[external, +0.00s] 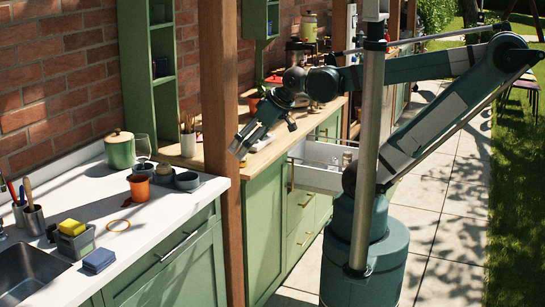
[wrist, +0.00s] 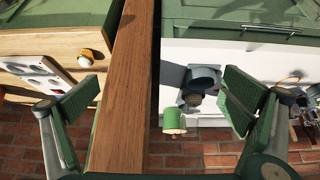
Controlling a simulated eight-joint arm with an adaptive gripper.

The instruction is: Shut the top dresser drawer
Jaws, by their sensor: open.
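In the external view, a white drawer (external: 318,178) stands pulled out from under the wooden top of the green dresser (external: 266,215). Its outer end is partly hidden behind my arm and column. Lower drawer fronts (external: 302,238) with brass handles look shut. My gripper (external: 264,140) is open and empty, left of the open drawer and above the dresser's near end, beside the wooden post (external: 219,110). It is apart from the drawer. In the wrist view, the two fingers of my gripper (wrist: 163,94) are spread wide, with the post between them. The open drawer does not show there.
The upright wooden post also crosses the wrist view (wrist: 132,60) close to my fingers. A white counter (external: 150,210) holds a green canister (external: 119,152), an orange cup (external: 139,188) and a sponge caddy (external: 76,243). The paving (external: 440,220) right of the dresser is clear.

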